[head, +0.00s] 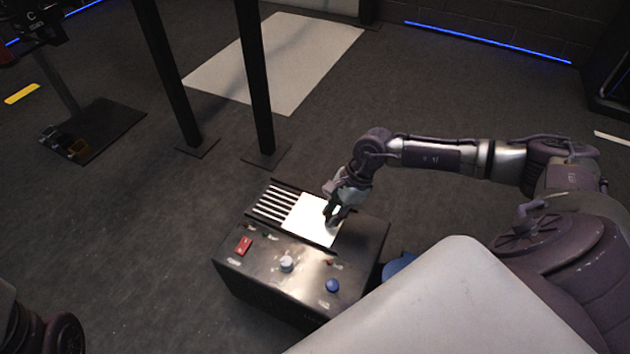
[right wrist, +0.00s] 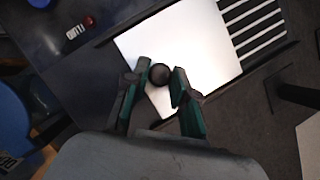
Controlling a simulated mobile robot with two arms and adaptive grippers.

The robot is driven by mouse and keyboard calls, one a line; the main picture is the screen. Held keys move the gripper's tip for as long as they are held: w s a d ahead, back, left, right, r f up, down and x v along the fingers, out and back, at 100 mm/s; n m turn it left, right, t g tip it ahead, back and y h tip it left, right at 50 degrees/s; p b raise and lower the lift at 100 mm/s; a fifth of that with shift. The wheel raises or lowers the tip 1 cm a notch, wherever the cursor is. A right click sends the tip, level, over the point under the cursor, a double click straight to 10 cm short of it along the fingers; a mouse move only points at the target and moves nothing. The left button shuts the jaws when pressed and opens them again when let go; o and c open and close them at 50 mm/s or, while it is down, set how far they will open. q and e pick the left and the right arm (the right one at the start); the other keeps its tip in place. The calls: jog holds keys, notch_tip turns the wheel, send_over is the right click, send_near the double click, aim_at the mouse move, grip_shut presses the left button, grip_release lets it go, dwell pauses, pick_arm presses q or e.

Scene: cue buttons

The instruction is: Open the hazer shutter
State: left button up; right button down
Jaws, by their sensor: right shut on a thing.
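The hazer (head: 290,272) is a dark box on the floor, with a red switch (head: 243,246), a pale knob (head: 287,263) and a blue button (head: 332,285). On its top, the white shutter plate (head: 303,217) covers the right part of the opening, and several pale slats (head: 270,205) show at its left. In the right wrist view the shutter plate (right wrist: 190,45) carries a round black knob (right wrist: 160,74). My right gripper (head: 335,212) is shut on this knob, one finger on each side. My left gripper is out of view; only part of the left arm shows at lower left.
Two black posts (head: 258,80) with flat feet stand behind the hazer. A stand with a flat base (head: 100,125) is at the left. A blue object (head: 398,266) lies right of the hazer, partly hidden. Floor left of the hazer is clear.

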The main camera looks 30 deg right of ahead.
jog(key=shift+s, duration=0.1)
jog(key=c, duration=0.9)
grip_release()
jog(key=shift+c, duration=0.2)
jog(key=v, duration=1.2)
jog(key=shift+d, duration=0.1)
